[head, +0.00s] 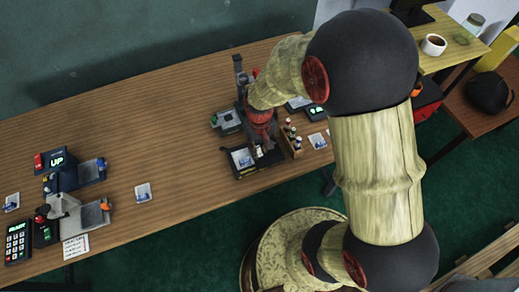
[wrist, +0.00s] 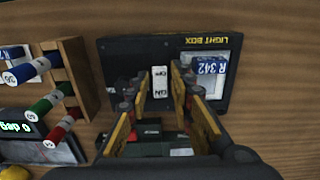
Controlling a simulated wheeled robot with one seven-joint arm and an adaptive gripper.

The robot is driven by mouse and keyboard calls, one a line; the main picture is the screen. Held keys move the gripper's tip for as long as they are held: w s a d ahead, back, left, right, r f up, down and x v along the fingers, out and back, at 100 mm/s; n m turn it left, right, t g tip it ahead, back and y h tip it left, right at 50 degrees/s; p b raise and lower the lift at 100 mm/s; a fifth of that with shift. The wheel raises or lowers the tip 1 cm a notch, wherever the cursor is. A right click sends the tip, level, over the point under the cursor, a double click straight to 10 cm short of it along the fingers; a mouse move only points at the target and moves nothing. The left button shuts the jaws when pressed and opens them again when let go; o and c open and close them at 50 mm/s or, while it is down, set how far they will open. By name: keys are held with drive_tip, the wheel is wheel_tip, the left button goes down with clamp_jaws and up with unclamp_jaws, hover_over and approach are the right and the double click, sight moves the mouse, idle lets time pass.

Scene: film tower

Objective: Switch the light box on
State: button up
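The light box (wrist: 117,58) is a dark, flat unit on the wooden table, with yellow "LIGHT BOX" lettering that reads upside down in the wrist view. Its white ON/OFF rocker switch (wrist: 159,76) sits near its middle, and a pale panel bears a card marked R 342 (wrist: 209,66). My gripper (wrist: 160,88) is open, one finger on each side of the switch in this view. I cannot tell whether it touches the box, or which way the rocker is set. In the head view, my gripper (head: 262,142) hangs over the light box (head: 247,172), partly hiding it.
A wooden rack (wrist: 77,72) with several colour-capped vials stands close beside the light box. A device with a green display (wrist: 17,127) is near it. In the head view, a keypad (head: 18,242) and other devices stand at left, with bare table (head: 170,150) between.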

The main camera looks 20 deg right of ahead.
drive_tip(key=c, duration=0.4)
clamp_jaws()
drive_tip(key=shift+r+p, duration=0.15)
drive_tip(key=shift+p, duration=0.4)
drive_tip(key=shift+w+r+g+p, duration=0.1)
drive_tip(key=shift+w+g+p, duration=0.05)
drive_tip(key=shift+g+p, duration=0.55)
drive_tip(key=g+p, duration=0.1)
drive_tip(key=p, duration=0.2)
drive_tip(key=shift+w+g, duration=0.3)
drive_tip(key=shift+g, duration=0.1)
